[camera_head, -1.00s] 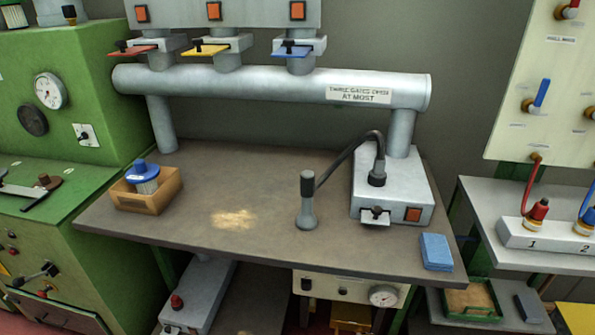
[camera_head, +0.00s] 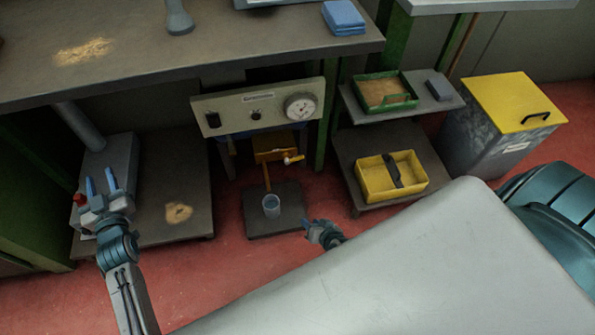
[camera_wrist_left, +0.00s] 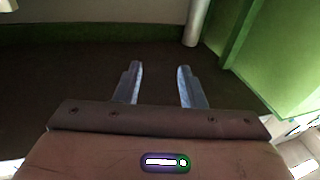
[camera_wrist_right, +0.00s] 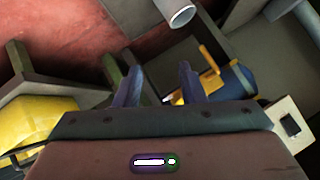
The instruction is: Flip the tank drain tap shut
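Under the bench in the head view, a yellow drain tap (camera_head: 292,159) with a pale-tipped lever sits beside a yellow bracket. A yellow spout runs down towards a grey cup (camera_head: 271,206). The blue tank (camera_wrist_right: 236,84) shows in the right wrist view, with yellow tap parts (camera_wrist_right: 213,60) beside it; the lever's exact angle is unclear. My right gripper (camera_head: 309,227) is open and empty, low and right of the cup, apart from the tap; its fingers (camera_wrist_right: 160,80) frame the floor area. My left gripper (camera_head: 99,182) is open and empty at the far left, near a grey box.
A control panel (camera_head: 225,112) with a gauge hangs above the tap. A yellow tray (camera_head: 377,184) stands on a low shelf to the right, a green tray (camera_head: 397,88) above it. A yellow-lidded bin (camera_head: 512,100) is farther right. Red floor is clear in front.

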